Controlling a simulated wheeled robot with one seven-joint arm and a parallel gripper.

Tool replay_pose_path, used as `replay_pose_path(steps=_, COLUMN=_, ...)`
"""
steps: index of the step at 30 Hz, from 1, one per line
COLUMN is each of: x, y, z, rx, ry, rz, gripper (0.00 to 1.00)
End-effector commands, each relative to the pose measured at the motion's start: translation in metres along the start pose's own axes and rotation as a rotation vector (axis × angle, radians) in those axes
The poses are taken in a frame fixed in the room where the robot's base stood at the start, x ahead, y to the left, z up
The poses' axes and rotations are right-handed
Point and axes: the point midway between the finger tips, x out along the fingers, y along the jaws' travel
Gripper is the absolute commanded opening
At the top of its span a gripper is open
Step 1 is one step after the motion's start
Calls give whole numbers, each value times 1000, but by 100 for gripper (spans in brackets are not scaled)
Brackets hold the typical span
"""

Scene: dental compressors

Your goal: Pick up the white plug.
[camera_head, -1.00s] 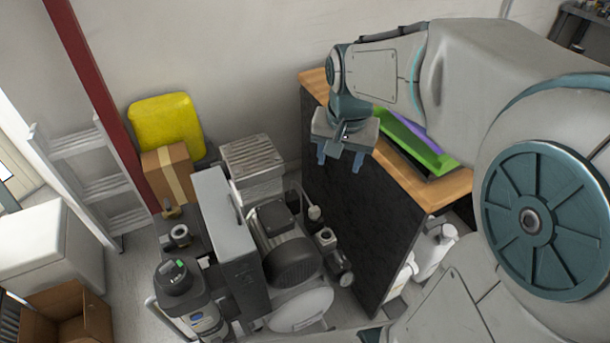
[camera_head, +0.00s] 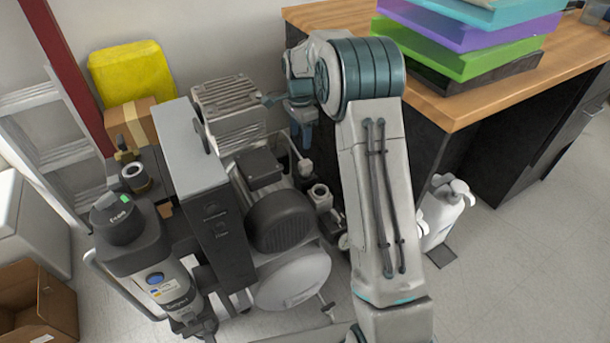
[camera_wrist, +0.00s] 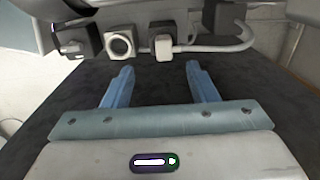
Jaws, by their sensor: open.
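A small white plug (camera_wrist: 164,49) shows in the wrist view, just beyond my fingertips and roughly centred between them. A grey-white cable or tube runs to the right beside it. In the head view the white plug (camera_head: 305,167) is a small pale block right of the compressor, just below my fingers. My gripper (camera_wrist: 160,68) is open, with its two blue fingers apart and nothing between them. In the head view my gripper (camera_head: 302,143) points down beside the compressor, partly hidden by my arm.
The compressor (camera_head: 285,222) and a tall grey unit (camera_head: 195,150) stand left of my gripper. A round grey fitting (camera_wrist: 120,43) sits left of the plug. A wooden-topped dark cabinet (camera_head: 460,115) carrying coloured trays (camera_head: 470,35) is on the right.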

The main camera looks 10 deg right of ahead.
Motion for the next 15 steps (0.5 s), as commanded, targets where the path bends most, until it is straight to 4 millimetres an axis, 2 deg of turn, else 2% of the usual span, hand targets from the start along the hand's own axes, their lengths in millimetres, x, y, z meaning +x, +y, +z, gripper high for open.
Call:
replay_pose_path(steps=9, x=63, y=0, z=-1, rx=2, ry=-1, rz=3, gripper=53)
replay_pose_path(steps=15, x=80, y=0, z=-1, rx=1, ry=-1, rz=0, gripper=53)
